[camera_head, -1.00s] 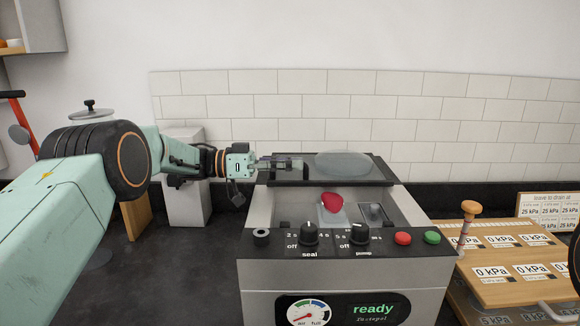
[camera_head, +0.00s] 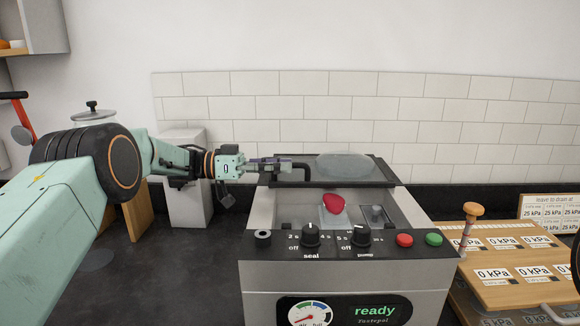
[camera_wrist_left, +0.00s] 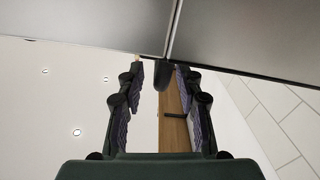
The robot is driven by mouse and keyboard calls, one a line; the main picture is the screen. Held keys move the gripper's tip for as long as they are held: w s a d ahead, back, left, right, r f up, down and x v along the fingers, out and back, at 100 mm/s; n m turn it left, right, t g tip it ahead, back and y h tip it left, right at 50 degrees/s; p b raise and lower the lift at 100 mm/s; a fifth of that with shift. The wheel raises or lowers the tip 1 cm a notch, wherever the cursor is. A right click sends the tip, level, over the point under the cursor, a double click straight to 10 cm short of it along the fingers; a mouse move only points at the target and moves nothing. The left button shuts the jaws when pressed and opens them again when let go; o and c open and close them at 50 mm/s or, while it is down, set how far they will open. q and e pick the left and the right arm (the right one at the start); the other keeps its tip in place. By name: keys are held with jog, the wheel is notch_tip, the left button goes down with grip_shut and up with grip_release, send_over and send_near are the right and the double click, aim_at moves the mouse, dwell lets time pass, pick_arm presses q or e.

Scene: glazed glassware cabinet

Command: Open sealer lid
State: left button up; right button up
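The sealer (camera_head: 340,272) stands in front of me, its panel reading "ready". Its dark-framed lid (camera_head: 386,174) with a clear dome (camera_head: 345,164) is up at the back, leaving the chamber open to view. A red item (camera_head: 333,204) on a pale pouch lies inside. A dark bent handle (camera_head: 303,167) is at the lid's left end. My left gripper (camera_head: 286,165) is just left of the handle. In the left wrist view my left gripper (camera_wrist_left: 163,80) has its fingers apart, with a dark rounded end between their tips; I cannot tell whether they touch it. My right gripper is not seen.
A wooden board (camera_head: 515,270) with several "0 kPa" labels and a wooden-knobbed tool (camera_head: 469,222) are at the right. A pale block (camera_head: 186,178) and a lidded jar (camera_head: 94,114) stand behind my left arm. Dark counter (camera_head: 170,275) is bare left of the sealer.

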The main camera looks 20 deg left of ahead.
pick_arm(q)
jog(key=v, duration=0.9)
jog(key=shift+a, duration=0.2)
